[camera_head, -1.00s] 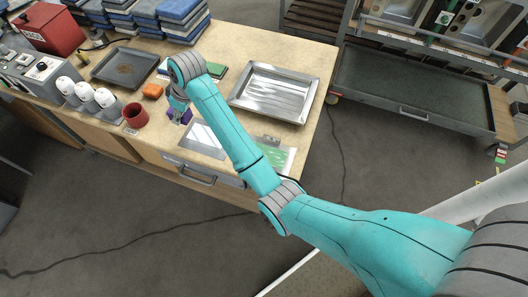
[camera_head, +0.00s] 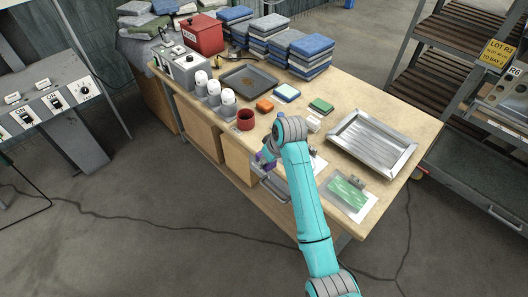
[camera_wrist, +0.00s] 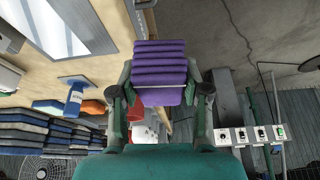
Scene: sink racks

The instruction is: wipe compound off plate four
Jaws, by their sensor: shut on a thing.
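My gripper (camera_wrist: 162,92) is shut on a folded purple cloth (camera_wrist: 160,70), which fills the space between its fingers in the wrist view. In the head view the gripper (camera_head: 266,158) is at the table's front edge, left of the plates. A flat plate with a green smear (camera_head: 348,193) lies near the table's front right corner, apart from the cloth. I cannot read any plate number.
A large metal tray (camera_head: 372,143) lies right of the plates. A red cup (camera_head: 245,120), an orange block (camera_head: 265,105), a dark tray (camera_head: 248,80) and stacks of folded cloths (camera_head: 310,57) stand farther left and back. Floor in front is clear.

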